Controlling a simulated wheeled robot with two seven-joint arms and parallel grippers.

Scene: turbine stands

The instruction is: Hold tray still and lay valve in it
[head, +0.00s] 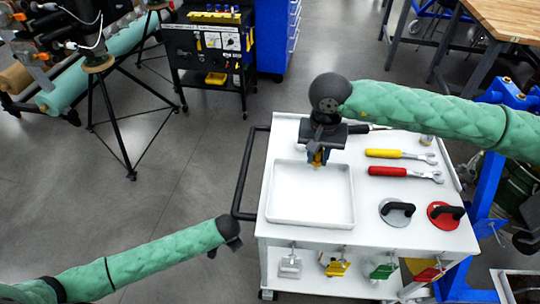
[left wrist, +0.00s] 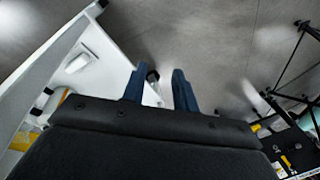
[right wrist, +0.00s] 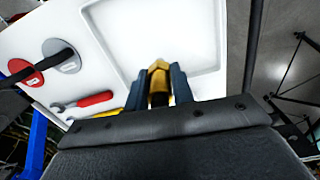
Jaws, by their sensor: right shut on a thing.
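The valve (head: 317,158), brass-yellow with a dark part, is held between the fingers of my right gripper (head: 319,153). It also shows between the two fingers in the right wrist view (right wrist: 158,72). The valve is over the far part of the empty white tray (head: 333,220), which lies on the white cart top; I cannot tell whether it touches the tray. The tray also shows in the right wrist view (right wrist: 205,70). My left gripper (left wrist: 160,88) is empty, its fingers apart. In the head view it is left of the cart, not touching the tray.
The white cart (head: 375,235) has a dark handle (head: 246,175) on its left side, close to my left gripper. A yellow wrench (head: 384,153), a red wrench (head: 390,171), a grey suction cup (head: 397,213) and a red one (head: 446,214) lie right of the tray.

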